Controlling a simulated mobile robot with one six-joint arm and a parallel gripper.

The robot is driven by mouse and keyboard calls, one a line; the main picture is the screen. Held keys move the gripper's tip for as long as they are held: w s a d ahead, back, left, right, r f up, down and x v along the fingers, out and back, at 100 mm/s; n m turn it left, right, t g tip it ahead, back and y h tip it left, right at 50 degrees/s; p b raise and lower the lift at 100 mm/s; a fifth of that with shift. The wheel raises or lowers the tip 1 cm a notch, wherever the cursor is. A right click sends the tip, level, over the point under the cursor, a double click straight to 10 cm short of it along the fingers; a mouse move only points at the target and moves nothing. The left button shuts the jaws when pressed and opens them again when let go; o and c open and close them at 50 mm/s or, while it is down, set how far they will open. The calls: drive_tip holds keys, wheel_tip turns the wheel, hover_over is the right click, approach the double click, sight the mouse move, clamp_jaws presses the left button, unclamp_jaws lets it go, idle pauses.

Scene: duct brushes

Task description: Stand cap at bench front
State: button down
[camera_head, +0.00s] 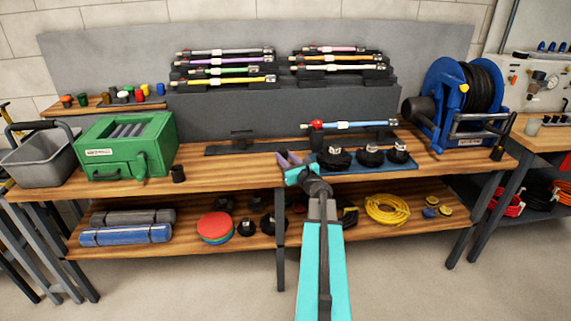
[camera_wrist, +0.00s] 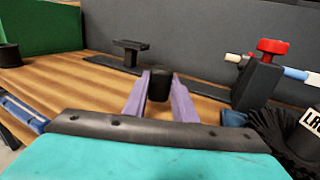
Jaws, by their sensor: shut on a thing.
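A small black cap (camera_wrist: 158,85) is between the two purple fingers of my gripper (camera_wrist: 160,98) in the wrist view. It is upright, and the fingers touch its sides. In the head view my gripper (camera_head: 290,158) is over the front middle of the wooden bench (camera_head: 230,170), left of the blue mat. The cap is hard to make out there. Whether its base touches the bench is not clear.
A dark cylinder (camera_head: 178,173) stands beside the green box (camera_head: 125,145). Black brush heads (camera_head: 370,157) sit on a blue mat right of my gripper. A red-knobbed holder (camera_wrist: 258,80) with a blue rod is close right. Bench between green box and gripper is mostly clear.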

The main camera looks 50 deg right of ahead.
drive_tip(key=shift+f, duration=1.4)
drive_tip(key=shift+f, duration=0.1)
drive_tip(key=c, duration=1.5)
unclamp_jaws()
drive_tip(key=shift+o, duration=0.2)
drive_tip(key=shift+s, duration=0.1)
drive_tip(key=b+v, duration=0.1)
drive_tip(key=v, duration=1.1)
